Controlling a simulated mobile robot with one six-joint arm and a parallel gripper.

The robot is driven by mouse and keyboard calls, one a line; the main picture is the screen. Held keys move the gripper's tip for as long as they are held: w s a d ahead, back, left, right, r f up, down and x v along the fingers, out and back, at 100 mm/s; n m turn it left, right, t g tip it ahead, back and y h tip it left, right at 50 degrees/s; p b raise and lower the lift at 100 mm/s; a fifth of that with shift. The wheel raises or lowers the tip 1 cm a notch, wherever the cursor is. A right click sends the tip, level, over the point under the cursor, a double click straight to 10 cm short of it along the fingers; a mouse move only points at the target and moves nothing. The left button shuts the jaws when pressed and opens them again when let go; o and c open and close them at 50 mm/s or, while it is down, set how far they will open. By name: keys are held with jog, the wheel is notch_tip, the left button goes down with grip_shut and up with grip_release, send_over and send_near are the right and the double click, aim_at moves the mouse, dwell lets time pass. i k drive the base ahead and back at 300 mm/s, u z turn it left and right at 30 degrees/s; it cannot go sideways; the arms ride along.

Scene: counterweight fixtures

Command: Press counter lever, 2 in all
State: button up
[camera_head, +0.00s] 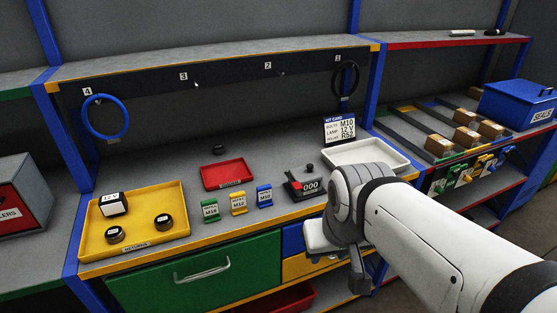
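The counter (304,186) stands on the grey worktop right of the middle, near the front edge. It has a black body, a red part on its left side and a display that reads 000. A small dark knob (310,168) shows just behind it; I cannot tell whether it belongs to the lever. My gripper (345,262) is in front of the worktop's edge, below and right of the counter and apart from it.
A yellow tray (178,234) with a white-topped box and two dark jars is at left. A red tray (229,174), several coloured clips (239,203) and a white tray (391,152) are nearby. A kit card (340,130) stands behind. Blue posts (370,70) flank the bay.

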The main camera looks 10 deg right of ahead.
aim_at(297, 186)
jog(key=i, duration=0.9)
